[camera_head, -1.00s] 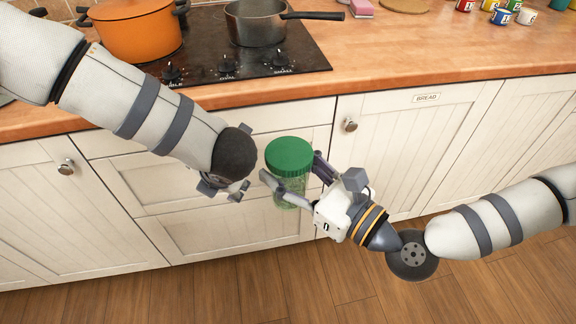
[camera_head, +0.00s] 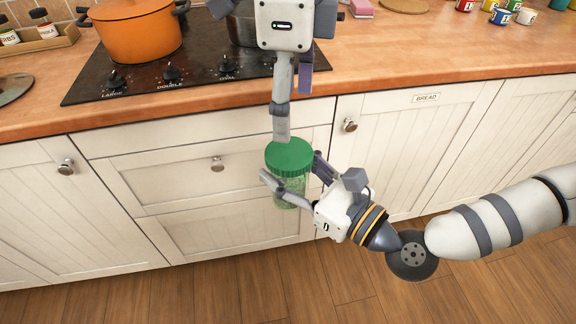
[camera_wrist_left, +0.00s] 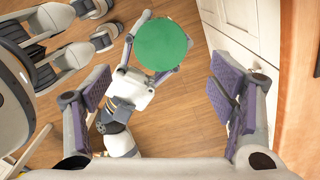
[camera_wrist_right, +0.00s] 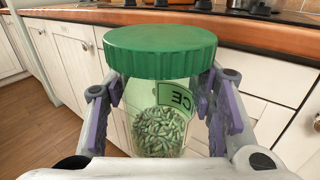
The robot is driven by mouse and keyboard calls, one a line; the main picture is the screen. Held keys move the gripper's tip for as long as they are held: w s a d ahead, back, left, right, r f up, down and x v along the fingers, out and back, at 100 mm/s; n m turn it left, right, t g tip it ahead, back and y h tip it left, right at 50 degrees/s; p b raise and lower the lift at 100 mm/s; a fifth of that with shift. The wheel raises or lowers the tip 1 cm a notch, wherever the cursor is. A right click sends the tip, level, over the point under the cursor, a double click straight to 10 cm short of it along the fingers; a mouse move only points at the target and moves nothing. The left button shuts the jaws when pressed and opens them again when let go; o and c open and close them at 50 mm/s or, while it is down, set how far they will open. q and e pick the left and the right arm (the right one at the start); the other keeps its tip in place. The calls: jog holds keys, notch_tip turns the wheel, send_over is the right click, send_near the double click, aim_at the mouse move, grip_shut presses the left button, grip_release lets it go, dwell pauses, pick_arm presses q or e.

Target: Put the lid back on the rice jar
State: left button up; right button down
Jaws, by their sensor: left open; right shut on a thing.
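The rice jar (camera_head: 289,188) is clear, with grains inside and a partly visible label. It is held upright in front of the cabinets. The green lid (camera_head: 289,156) sits on top of the jar; it also shows in the right wrist view (camera_wrist_right: 160,51). Whether it is fully tightened cannot be told. My right gripper (camera_head: 291,183) is shut on the jar's body below the lid. My left gripper (camera_head: 291,112) is open and empty above the lid, pointing down. In the left wrist view the lid (camera_wrist_left: 162,45) lies beyond the spread fingers, towards the top edge.
The wooden counter (camera_head: 400,60) runs behind, with a stove (camera_head: 190,65) bearing an orange pot (camera_head: 137,30) and a grey pan, partly hidden by my left arm. White cabinets (camera_head: 420,150) with knobs stand close behind the jar. The floor in front is clear.

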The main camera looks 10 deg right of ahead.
aim_at(289, 152)
pick_arm(q)
jog(key=shift+f, duration=0.1)
notch_tip(289, 152, down, 8)
jog(key=shift+r, duration=0.1)
dwell(0.3)
